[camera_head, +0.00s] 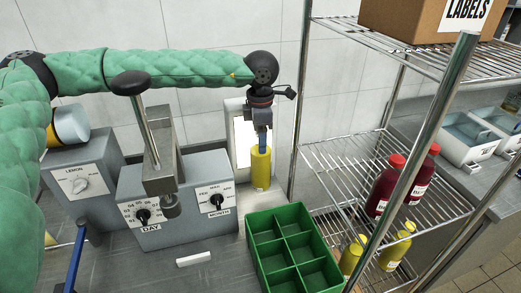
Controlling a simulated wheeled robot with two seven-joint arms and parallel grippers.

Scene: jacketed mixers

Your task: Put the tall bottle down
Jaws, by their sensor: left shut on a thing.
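My left gripper (262,145) hangs pointing down at the back of the counter, at the end of the green padded arm. It is shut on a tall yellow bottle (260,170), gripping its upper end. The bottle is upright, just behind the green divided crate (250,222) and to the right of the grey machine with DAY and MONTH dials (217,200). I cannot tell whether its base touches the counter. My right gripper is not in view.
The crate's visible compartments look empty. A wire rack (345,160) on the right holds red bottles (382,185) and yellow bottles (395,252); its metal post stands in front. A LABELS box (410,20) is on top. A small white block (193,259) lies before the machine.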

